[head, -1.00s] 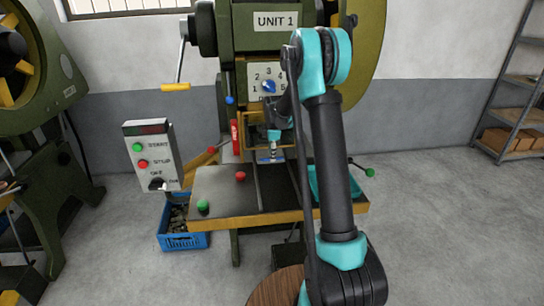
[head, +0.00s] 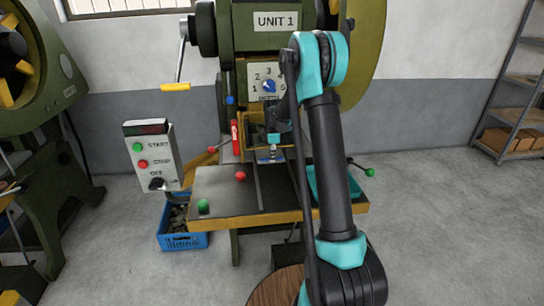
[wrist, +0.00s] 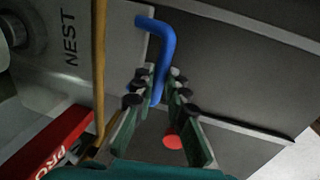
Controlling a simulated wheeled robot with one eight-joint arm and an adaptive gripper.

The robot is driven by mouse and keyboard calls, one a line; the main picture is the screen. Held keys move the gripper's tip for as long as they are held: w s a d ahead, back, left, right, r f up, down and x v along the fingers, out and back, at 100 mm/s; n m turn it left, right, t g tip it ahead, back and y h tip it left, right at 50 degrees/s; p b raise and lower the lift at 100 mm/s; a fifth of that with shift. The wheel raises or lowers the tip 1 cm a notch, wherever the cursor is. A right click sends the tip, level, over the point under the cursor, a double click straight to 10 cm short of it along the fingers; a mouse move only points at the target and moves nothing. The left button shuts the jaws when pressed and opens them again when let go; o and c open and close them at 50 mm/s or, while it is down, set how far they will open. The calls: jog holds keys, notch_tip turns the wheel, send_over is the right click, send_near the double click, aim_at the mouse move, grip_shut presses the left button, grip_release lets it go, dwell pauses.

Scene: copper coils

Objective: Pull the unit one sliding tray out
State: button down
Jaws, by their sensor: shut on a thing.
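The unit one sliding tray is a light grey plate marked NEST (wrist: 120,40) in the wrist view. It has a bent blue handle (wrist: 166,45). My gripper (wrist: 158,90) is shut on this handle, with its dark-tipped fingers on either side of the bar. In the head view my gripper (head: 271,150) is low at the front opening of the press labelled UNIT 1 (head: 276,21), above the back of the work table. My wrist hides part of the opening there, and the tray is too small to make out well.
The grey work table (head: 222,192) carries a red button (head: 240,176) and a green button (head: 203,206). A control box (head: 153,155) stands at the left, and a blue crate (head: 180,241) is on the floor below. A teal tray (head: 319,183) sits right. Open floor lies right.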

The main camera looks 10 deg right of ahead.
jog(key=s, duration=3)
jog(key=c, duration=1.5)
grip_release()
jog(key=shift+c, duration=0.2)
jog(key=shift+r, duration=0.15)
notch_tip(320, 180, up, 12)
jog(key=s, duration=0.2)
jog(key=shift+s+f, duration=0.15)
jog(key=shift+f, duration=0.05)
